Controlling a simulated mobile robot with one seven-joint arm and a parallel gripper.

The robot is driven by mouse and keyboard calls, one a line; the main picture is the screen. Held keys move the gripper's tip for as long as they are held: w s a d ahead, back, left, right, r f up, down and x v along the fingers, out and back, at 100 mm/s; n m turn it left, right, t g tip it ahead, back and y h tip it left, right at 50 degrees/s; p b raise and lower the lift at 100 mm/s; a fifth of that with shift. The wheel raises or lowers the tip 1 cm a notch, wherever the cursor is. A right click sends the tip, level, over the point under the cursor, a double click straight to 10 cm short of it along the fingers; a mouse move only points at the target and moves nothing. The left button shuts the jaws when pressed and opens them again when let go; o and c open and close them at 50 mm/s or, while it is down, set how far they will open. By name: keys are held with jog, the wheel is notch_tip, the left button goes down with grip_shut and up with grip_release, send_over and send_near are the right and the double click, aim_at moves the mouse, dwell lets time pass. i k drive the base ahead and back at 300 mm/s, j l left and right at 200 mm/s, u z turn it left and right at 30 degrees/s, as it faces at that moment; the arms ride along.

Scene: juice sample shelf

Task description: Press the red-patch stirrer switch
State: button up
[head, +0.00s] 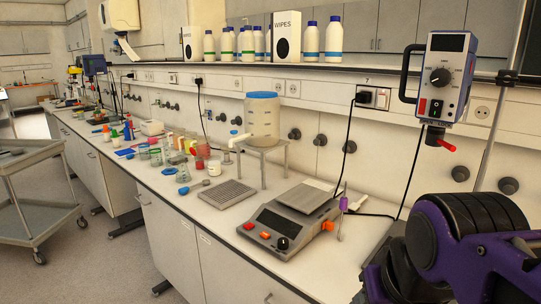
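An overhead stirrer (440,75) with a white front, blue sides, a dark display and a black knob hangs on a metal rod at the right. Low on its front are two small dark rocker switches (430,107) side by side. One shows a red-orange patch, the other a paler mark; they are too small to read well. A grey hotplate stirrer (285,222) on the bench also has a red button (248,226) at its front left. My purple and black arm fills the lower right corner, below the overhead stirrer. My gripper's fingers cannot be made out.
A red-tipped part (441,146) sticks out under the overhead stirrer. Black cables hang from a wall socket (373,97) behind it. A drying rack (228,194) and a stand with a clear container (262,115) are further left. A grey cart (35,195) stands on the floor.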

aim_at(435, 109)
jog(key=j+z, duration=0.95)
jog(key=k+j+z, duration=0.15)
jog(key=j+z, duration=0.3)
